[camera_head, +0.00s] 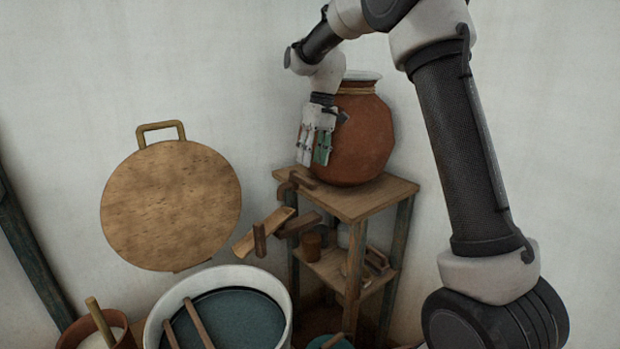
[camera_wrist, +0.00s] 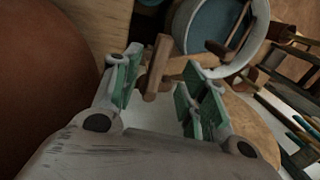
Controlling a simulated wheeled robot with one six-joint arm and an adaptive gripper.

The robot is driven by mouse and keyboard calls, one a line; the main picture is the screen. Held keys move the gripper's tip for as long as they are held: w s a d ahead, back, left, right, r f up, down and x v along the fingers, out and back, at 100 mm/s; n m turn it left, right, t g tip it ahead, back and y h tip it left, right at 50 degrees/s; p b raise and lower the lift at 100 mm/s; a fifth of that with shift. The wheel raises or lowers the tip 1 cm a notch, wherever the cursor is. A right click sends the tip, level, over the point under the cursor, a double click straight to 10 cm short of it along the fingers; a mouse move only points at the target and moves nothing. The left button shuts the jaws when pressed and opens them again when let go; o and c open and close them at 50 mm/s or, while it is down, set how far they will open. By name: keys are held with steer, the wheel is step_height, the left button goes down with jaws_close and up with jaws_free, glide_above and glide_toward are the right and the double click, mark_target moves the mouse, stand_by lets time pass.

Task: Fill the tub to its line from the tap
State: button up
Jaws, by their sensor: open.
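My gripper (camera_head: 312,158) is open and points down in front of a big brown clay pot (camera_head: 362,138) on a wooden stand. Below it, a wooden tap-like piece (camera_head: 294,183) juts from the stand's left edge. In the wrist view a wooden peg or handle (camera_wrist: 157,68) shows in the gap between the open fingers (camera_wrist: 160,92); I cannot tell whether they touch it. A white-rimmed tub (camera_head: 286,300) stands on the floor at lower left, holding dark teal liquid (camera_head: 235,318) with two sticks across it. It also shows in the wrist view (camera_wrist: 262,22). I see no fill line.
The stand (camera_head: 375,200) has a lower shelf with a small brown cup (camera_head: 311,247). A round wooden board (camera_head: 170,205) is against the wall. A brown pot (camera_head: 124,338) with a stick is at lower left.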

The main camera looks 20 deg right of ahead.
mark_target(303, 180)
steer(key=f, duration=0.4)
steer(key=a+f, duration=0.1)
steer(key=f, duration=0.1)
steer(key=shift+s+f, duration=0.2)
steer(key=shift+s, duration=0.1)
steer(key=shift+a, duration=0.1)
jaws_close()
